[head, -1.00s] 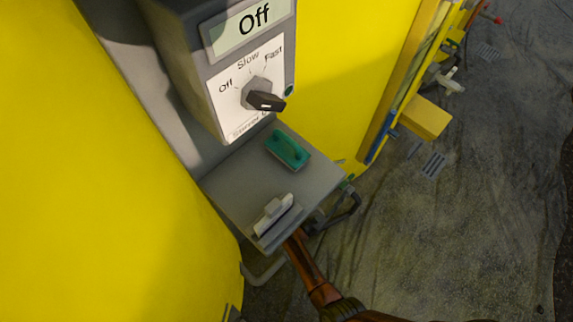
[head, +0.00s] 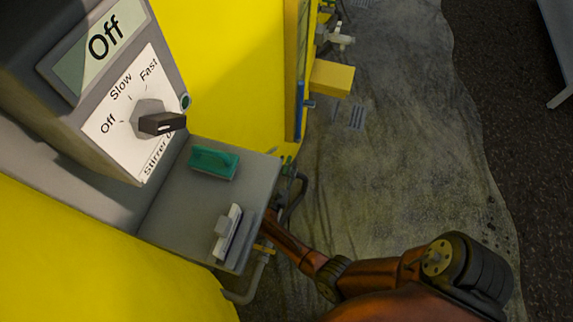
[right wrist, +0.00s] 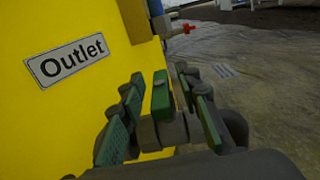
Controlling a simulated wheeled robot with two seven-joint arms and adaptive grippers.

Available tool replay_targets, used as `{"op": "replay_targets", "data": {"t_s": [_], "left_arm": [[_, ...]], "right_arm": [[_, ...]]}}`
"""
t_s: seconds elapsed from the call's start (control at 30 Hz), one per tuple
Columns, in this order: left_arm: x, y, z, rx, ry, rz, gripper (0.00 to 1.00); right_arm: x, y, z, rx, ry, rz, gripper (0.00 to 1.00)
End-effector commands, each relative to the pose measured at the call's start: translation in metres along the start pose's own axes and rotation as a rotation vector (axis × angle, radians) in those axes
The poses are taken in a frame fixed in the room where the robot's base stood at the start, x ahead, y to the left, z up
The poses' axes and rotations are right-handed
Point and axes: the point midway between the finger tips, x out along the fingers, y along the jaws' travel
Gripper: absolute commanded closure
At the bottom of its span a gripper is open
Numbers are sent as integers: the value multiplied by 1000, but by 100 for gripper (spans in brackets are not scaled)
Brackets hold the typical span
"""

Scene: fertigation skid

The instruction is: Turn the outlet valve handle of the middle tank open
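The outlet valve handle (right wrist: 162,97) is a small green lever on a grey valve body. In the right wrist view it stands beside a yellow tank wall bearing an "Outlet" label (right wrist: 67,59). My right gripper (right wrist: 164,88) is open, with green-padded fingers on either side of the handle; I cannot tell whether they touch it. In the head view my right gripper (head: 290,195) is mostly hidden beyond a grey shelf. The valve handle cannot be made out there. My left gripper is not in view.
A grey stirrer control box (head: 125,120) shows "Off". A yellow block (head: 331,78) juts out farther back. Open floor (head: 400,150) lies to the right.

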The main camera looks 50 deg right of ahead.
Motion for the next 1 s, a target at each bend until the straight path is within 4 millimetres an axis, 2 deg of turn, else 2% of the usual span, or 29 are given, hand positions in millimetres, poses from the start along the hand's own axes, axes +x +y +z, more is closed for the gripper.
{"op": "replay_targets", "data": {"t_s": [0.07,0.5,1.0], "left_arm": [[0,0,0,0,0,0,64],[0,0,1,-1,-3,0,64],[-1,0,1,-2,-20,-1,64]], "right_arm": [[0,0,0,0,0,0,70],[0,0,0,0,0,0,100],[0,-2,0,-1,1,51,100]]}}
